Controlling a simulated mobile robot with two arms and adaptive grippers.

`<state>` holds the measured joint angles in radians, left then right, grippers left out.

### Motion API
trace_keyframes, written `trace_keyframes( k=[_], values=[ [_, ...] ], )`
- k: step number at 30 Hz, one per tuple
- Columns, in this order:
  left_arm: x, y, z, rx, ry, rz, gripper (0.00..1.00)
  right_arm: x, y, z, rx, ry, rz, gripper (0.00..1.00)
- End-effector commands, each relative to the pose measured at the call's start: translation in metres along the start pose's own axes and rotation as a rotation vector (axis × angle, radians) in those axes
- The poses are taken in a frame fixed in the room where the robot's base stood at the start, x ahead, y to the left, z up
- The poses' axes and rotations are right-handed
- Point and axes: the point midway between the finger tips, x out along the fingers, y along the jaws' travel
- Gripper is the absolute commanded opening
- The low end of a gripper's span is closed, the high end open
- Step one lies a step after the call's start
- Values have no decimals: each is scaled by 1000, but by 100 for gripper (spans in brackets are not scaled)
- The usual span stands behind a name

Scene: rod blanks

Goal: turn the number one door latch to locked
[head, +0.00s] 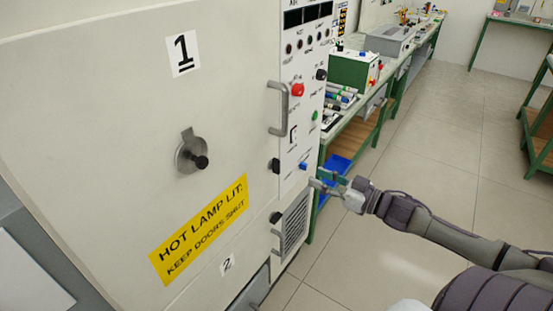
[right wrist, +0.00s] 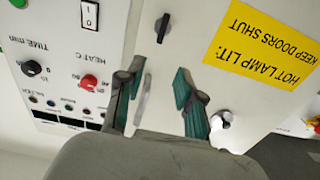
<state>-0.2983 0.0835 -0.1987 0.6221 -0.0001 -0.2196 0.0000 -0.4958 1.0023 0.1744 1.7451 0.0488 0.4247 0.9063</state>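The number one door (head: 110,110) is a large pale panel marked "1" and looks shut. On it is a round metal plate (head: 184,158) with an upward tab and a black knob; it also shows in the right wrist view (right wrist: 216,128). A small black turn knob (head: 275,166) sits at the door's right edge, below the grey handle (head: 271,130). In the right wrist view this knob (right wrist: 163,28) lies beyond the fingertips. I cannot tell its setting. My right gripper (head: 324,181) is open and empty, in front of the control panel, right of the knob. My left gripper is not in view.
The control panel (head: 302,145) has a red knob (head: 297,90) and switches. A yellow warning label (head: 200,230) is on the cabinet. A second black knob (head: 276,217) and handle (head: 277,243) sit lower.

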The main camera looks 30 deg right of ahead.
Motion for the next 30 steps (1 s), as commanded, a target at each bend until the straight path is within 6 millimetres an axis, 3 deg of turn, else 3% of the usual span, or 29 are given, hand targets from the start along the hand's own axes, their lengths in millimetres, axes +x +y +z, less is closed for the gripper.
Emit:
trace_keyframes(
  k=[6, 21, 30],
  values=[
    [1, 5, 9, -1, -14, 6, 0, 30, 1, -1, -3, 4, 2, 36],
    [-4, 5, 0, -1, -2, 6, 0, 107, 2, -1, -3, 1, 5, 36],
    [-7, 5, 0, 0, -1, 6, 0, 130, 2, 1, -2, -2, 5, 36]
  ],
)
